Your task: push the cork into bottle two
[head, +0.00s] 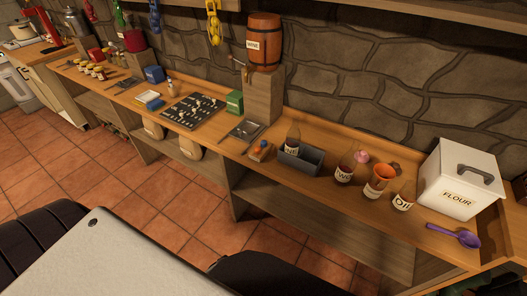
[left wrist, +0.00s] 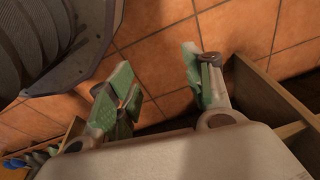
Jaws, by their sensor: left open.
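I cannot tell which is bottle two. A small wooden holder (head: 257,155) with orange-brown pieces lies left of the bin; I cannot make out a cork for certain. My left gripper (left wrist: 158,68) is open and empty in the left wrist view, over floor tiles, away from the bottles. My right gripper is not in view.
A white flour box (head: 463,175) and a purple spoon (head: 455,235) are at the right end. A pink object (head: 362,156) sits behind the bottles. A wine barrel (head: 264,42) stands on a block against the stone wall. Open shelves lie below the counter (head: 228,146).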

